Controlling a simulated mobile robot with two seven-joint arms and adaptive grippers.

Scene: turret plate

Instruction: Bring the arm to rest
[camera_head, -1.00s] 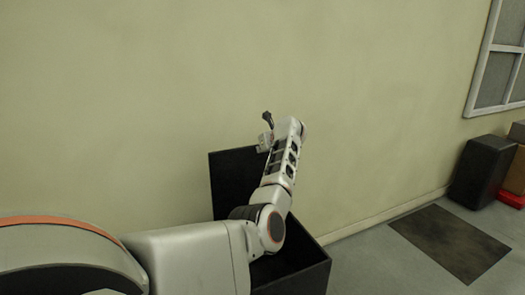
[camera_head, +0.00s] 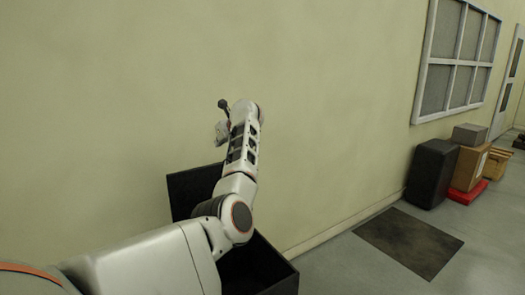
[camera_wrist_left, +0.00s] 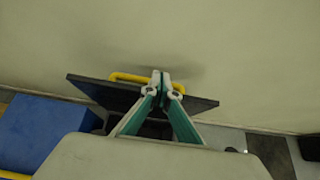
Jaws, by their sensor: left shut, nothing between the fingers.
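My left arm comes in from the lower left in the head view, and its wrist end is raised in front of the wall. My left gripper (camera_wrist_left: 161,84) is shut and empty in the left wrist view, its green-sided fingers meeting at the tips. In the head view the gripper is mostly hidden behind the wrist. A black open box (camera_head: 195,187) with a raised back panel stands below and behind the arm. My right gripper is in neither view.
In the wrist view, a yellow handle (camera_wrist_left: 130,77) and a blue block (camera_wrist_left: 40,130) show near the fingers. In the head view, a dark cabinet (camera_head: 432,174), a cardboard box (camera_head: 468,167) and a red case (camera_head: 466,192) stand right, beyond a floor mat (camera_head: 409,243). Open floor lies between.

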